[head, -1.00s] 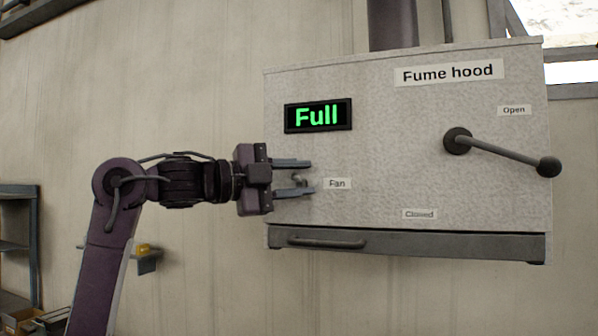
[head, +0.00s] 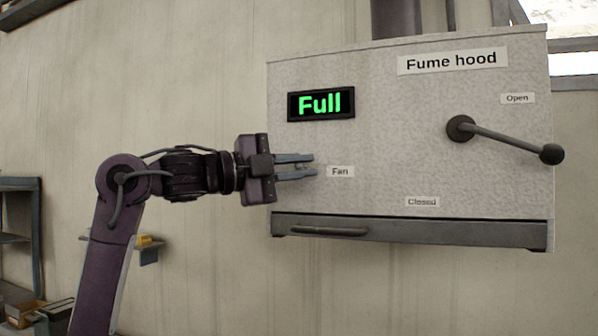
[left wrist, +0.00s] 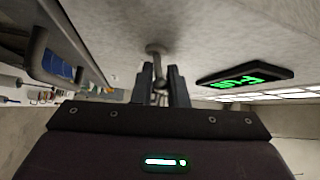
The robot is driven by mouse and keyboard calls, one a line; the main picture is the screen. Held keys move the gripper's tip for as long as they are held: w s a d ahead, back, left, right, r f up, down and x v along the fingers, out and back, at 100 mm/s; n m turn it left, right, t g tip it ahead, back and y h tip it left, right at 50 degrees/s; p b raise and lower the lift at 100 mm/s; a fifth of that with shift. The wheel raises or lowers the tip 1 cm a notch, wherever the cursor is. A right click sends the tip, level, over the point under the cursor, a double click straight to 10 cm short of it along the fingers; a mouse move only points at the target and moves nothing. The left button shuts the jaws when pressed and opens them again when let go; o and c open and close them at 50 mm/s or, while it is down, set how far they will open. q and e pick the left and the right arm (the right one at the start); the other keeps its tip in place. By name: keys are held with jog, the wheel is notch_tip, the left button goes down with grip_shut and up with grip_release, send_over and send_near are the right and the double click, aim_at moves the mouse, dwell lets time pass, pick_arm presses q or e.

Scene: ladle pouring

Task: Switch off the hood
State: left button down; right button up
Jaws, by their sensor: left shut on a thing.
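The fume hood (head: 400,165) is a pale speckled box on the wall. Its display (head: 320,103) reads "Full" in green; it also shows in the left wrist view (left wrist: 246,78). My left gripper (head: 308,166) reaches in from the left beside the "Fan" label (head: 340,171). In the head view the fingers mostly hide the knob. My right gripper is not in view.
A long lever (head: 505,140) on the hood's right points right and slightly down, between the "Open" label (head: 517,98) and "Closed" label (head: 422,202). A dark handle (head: 329,231) runs along the hood's lower edge. A shelf (head: 20,240) stands far left.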

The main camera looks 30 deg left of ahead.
pick_arm(q)
jog(key=f+m+t+h+b, duration=0.1)
jog(key=m+b, duration=0.1)
jog(key=b, duration=0.1)
jog(key=shift+f+h+b, duration=0.3)
jog(key=shift+h+b, duration=0.1)
jog(key=m+b, duration=0.1)
jog(key=m+h+b, duration=0.1)
jog(key=shift+f+m+t+h, duration=0.2)
jog(key=shift+m+t+h, duration=0.1)
jog(key=shift+m+h+b, duration=0.6)
jog(key=shift+m+h, duration=0.2)
jog(key=shift+m, duration=0.5)
jog(key=c, duration=1.5)
grip_release()
jog(key=shift+s+r, duration=0.1)
jog(key=shift+r, duration=0.05)
